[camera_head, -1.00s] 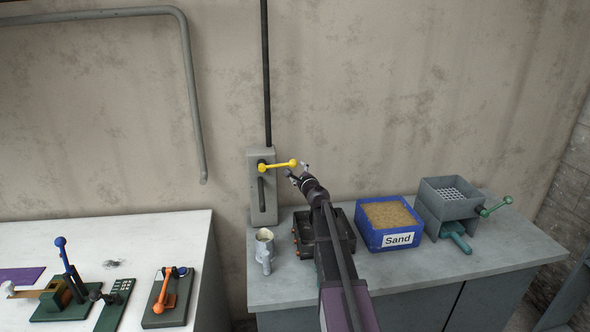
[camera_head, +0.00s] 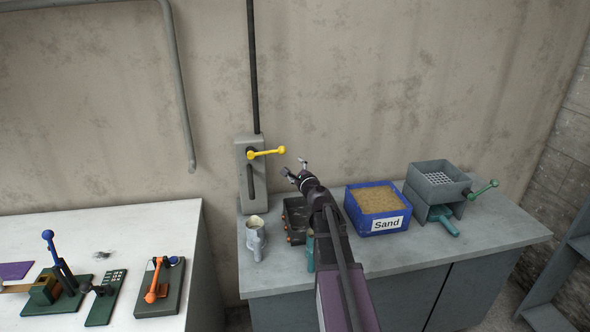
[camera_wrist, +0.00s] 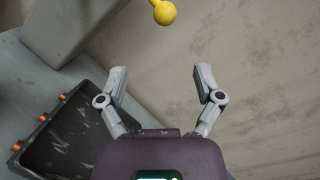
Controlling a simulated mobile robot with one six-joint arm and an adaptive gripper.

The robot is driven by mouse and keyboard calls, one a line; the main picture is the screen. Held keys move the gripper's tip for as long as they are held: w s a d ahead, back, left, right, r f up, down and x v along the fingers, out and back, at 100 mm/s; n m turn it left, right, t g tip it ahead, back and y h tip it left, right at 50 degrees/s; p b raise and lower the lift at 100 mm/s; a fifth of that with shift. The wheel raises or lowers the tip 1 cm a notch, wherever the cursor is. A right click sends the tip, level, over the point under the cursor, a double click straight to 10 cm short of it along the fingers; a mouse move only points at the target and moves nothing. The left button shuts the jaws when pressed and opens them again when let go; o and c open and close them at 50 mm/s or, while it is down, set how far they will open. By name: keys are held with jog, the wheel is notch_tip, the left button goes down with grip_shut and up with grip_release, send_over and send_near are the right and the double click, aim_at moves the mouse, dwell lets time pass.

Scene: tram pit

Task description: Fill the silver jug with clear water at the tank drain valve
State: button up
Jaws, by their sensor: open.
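A light silvery jug (camera_head: 256,246) stands upright on the grey bench, left of my arm. Its top looks pale; I cannot tell what is inside. Behind it against the wall is a grey valve housing (camera_head: 243,195) with a vertical slot and a yellow lever (camera_head: 267,152) pointing right, which I take as the drain valve. My gripper (camera_head: 295,168) is open and empty, a little right of and below the lever's knob in the head view. In the wrist view the open fingers (camera_wrist: 160,78) are spread, with the yellow knob (camera_wrist: 164,13) beyond them, not between them.
A dark tray with orange knobs (camera_head: 294,217) sits right of the jug, partly behind my arm. A teal object (camera_head: 310,252) stands beside my arm. A blue sand box (camera_head: 361,225) and a grey sieve device (camera_head: 437,180) stand further right. A white table (camera_head: 110,225) is at left.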

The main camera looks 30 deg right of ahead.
jog(key=shift+a, duration=0.2)
jog(key=c, duration=0.7)
jog(key=shift+a+f+n+y, duration=0.25)
jog(key=shift+a+n+y, duration=0.35)
jog(key=shift+a+n, duration=0.45)
grip_shut()
jog(key=s+a+f+n+g+y, duration=0.2)
jog(key=s+a+f+n+g, duration=0.1)
jog(key=a+n, duration=0.3)
jog(key=s+a+f+n+g+y, duration=0.2)
jog(key=s+a+f+n+g, duration=0.15)
jog(key=a, duration=0.45)
jog(key=s+a+f+n+g+y, duration=0.2)
jog(key=a+f+n, duration=0.1)
jog(key=a+n, duration=0.3)
jog(key=s+a+f+n+g+h, duration=0.2)
jog(key=s+f+n+g, duration=0.2)
jog(key=s, duration=0.5)
jog(key=s+a+f+n+g+h, duration=0.2)
jog(key=s+f+n+g+h, duration=0.1)
jog(key=s, duration=0.7)
jog(key=shift+s+f+n+g+h, duration=0.15)
jog(key=shift+f+n+g+h, duration=0.15)
jog(key=shift+f+n+g, duration=0.7)
jog(key=shift+r+m+g, duration=0.2)
jog(key=shift+m+g, duration=0.05)
jog(key=shift+m, duration=0.15)
